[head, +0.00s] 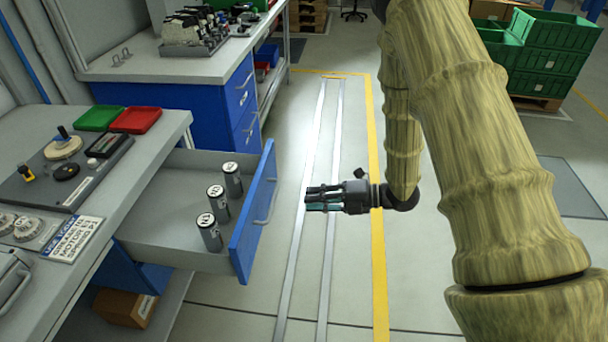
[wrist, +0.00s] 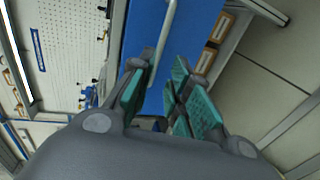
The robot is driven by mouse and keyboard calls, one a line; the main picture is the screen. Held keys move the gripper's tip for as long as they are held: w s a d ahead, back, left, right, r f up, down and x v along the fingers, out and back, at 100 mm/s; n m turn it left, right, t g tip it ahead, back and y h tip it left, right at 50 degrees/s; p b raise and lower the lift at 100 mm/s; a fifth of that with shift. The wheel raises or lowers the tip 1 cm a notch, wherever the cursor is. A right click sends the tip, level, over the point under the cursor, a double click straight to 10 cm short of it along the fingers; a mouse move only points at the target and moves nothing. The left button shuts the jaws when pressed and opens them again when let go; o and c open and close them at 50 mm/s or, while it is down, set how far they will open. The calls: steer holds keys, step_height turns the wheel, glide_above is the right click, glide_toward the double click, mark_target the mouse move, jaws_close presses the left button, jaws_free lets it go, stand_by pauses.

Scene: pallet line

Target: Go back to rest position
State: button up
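My gripper (head: 308,198) hangs in the air to the right of the open drawer, with its fingers pointing left towards the drawer front. It is apart from the drawer and holds nothing. In the wrist view its teal finger pads (wrist: 158,90) stand apart with a gap between them. The blue drawer front (head: 252,212) has a pale handle (head: 268,203), which also shows in the wrist view (wrist: 168,32) beyond the fingertips. Three grey cylinders with labelled tops (head: 212,232) stand upright in a row inside the open drawer.
The workbench (head: 150,130) on the left carries a control panel, a green tray (head: 98,118) and a red tray (head: 136,120). A second bench (head: 160,68) with blue drawers stands behind. Green crates (head: 545,55) are stacked at the back right. The floor around my gripper is clear.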

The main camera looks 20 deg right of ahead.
steer(key=s+d+f+m+h+p, duration=0.1)
steer(key=s+f+m+h+p, duration=0.1)
steer(key=s+f+m+h, duration=0.5)
steer(key=s+d+f+m+h+p, duration=0.1)
steer(key=s+f+m+h+p, duration=0.25)
steer(key=f+m, duration=0.75)
steer(key=s+d+f+m+g+h+p, duration=0.1)
steer(key=s+m+g+h, duration=0.3)
steer(key=s+m, duration=1)
steer(key=s+f+g, duration=0.1)
steer(key=s, duration=0.8)
steer(key=shift+s+d+f+g+p, duration=0.15)
steer(key=shift+d+f+g+p, duration=0.05)
steer(key=shift+d+g+p, duration=0.2)
stand_by(3.5)
